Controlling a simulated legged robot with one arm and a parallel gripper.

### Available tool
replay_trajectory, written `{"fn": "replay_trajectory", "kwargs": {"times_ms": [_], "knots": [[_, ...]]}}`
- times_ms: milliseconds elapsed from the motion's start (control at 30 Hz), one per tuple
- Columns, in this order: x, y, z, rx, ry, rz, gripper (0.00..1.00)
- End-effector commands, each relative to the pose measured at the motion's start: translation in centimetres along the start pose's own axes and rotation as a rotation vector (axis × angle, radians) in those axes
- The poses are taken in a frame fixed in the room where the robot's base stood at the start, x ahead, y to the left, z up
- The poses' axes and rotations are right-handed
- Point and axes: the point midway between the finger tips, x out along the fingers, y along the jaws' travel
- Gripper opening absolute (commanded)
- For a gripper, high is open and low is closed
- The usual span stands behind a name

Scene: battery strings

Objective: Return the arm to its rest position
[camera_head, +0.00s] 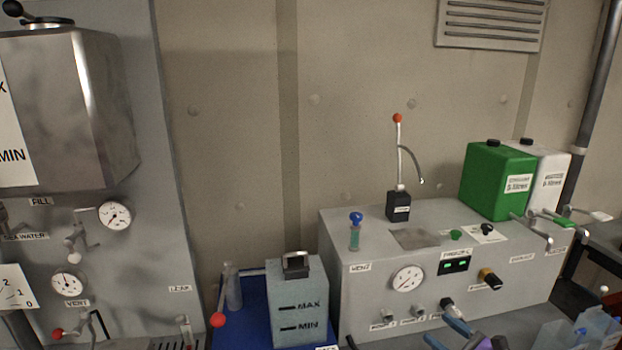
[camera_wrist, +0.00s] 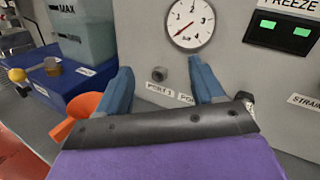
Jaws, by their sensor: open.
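My gripper (camera_head: 442,331) shows at the bottom of the head view, in front of the grey machine (camera_head: 345,285). In the wrist view my gripper (camera_wrist: 160,68) has its two blue fingers spread apart, with nothing between them. The fingers point toward the machine's front panel (camera_wrist: 240,82), below its round gauge (camera_wrist: 190,23). Whether the fingertips touch the panel cannot be told. The rest of my arm is mostly out of view.
A blue bench (camera_head: 255,312) with a MAX/MIN container (camera_head: 298,305) stands left of the machine. An orange funnel-shaped thing (camera_wrist: 78,118) is beside my gripper. Valve levers (camera_head: 537,232) project at the right. Clear containers (camera_head: 595,328) stand at lower right.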

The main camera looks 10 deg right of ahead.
Motion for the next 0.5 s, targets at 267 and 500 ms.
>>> {"fn": "replay_trajectory", "kwargs": {"times_ms": [267,500], "knots": [[6.9,13.7,11.2,-0.339,-0.089,0.511,0.68],[5.6,25.5,16.4,-0.635,-0.134,0.931,0.68]]}}
